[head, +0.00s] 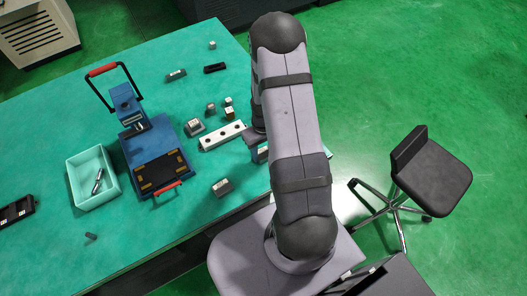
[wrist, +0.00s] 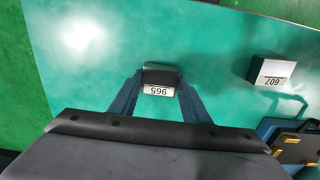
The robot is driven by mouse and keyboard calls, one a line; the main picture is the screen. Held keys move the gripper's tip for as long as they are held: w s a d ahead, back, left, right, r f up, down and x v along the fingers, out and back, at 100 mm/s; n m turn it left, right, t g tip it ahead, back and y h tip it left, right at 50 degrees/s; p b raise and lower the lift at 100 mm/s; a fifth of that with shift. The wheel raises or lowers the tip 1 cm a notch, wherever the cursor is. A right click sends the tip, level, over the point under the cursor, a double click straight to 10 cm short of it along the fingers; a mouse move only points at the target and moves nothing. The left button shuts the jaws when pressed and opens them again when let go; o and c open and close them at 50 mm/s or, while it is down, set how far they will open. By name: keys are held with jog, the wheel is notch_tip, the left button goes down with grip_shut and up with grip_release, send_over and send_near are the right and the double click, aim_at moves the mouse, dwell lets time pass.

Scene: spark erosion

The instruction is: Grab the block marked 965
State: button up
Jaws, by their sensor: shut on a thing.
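The block marked 965 (wrist: 158,88) is a small dark block with a white number face, upside down in the wrist view. My gripper (wrist: 159,79) has its two blue fingers closed on either side of it. I cannot tell whether the block touches the green table or is a little above it. In the head view my arm hides most of the gripper and the block; only a bit of the blue gripper (head: 262,153) shows beside the arm, near the table's right edge.
A block marked 607 (wrist: 272,75) lies apart on the table. A blue fixture (head: 160,150) with red handles, a pale tray (head: 73,183), a white strip with holes (head: 222,136) and several small blocks stand left of my arm. A stool (head: 435,172) is at right.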

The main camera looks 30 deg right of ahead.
aim_at(263, 153)
notch_tip(263, 153, up, 10)
jog(key=b, duration=0.2)
dwell(0.5)
jog(key=shift+f, duration=0.1)
